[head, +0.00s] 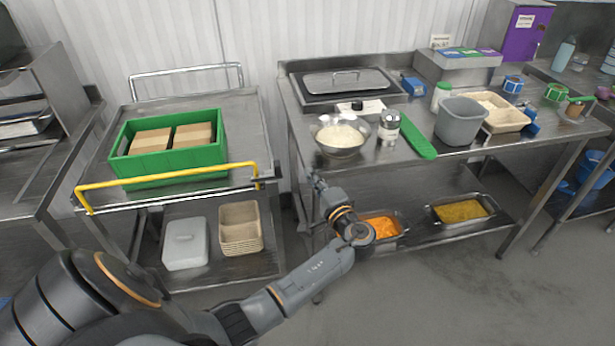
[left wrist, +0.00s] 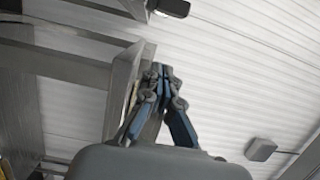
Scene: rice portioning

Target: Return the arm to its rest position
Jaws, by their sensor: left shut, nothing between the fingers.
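My left arm comes in from the lower left in the head view. My left gripper (head: 313,177) points up near the front left corner of the steel table (head: 378,165), below the bowl of rice (head: 341,135). In the left wrist view the left gripper (left wrist: 160,74) has its fingertips together, with nothing between them. Behind the fingers are a grey upright post and a white ribbed surface. I cannot tell whether the gripper touches the table's edge. My right gripper is in neither view.
A cart (head: 247,125) carries a green crate (head: 177,178) with two boxes and has a yellow handle (head: 165,174). Food pans (head: 461,211) sit on the lower shelf.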

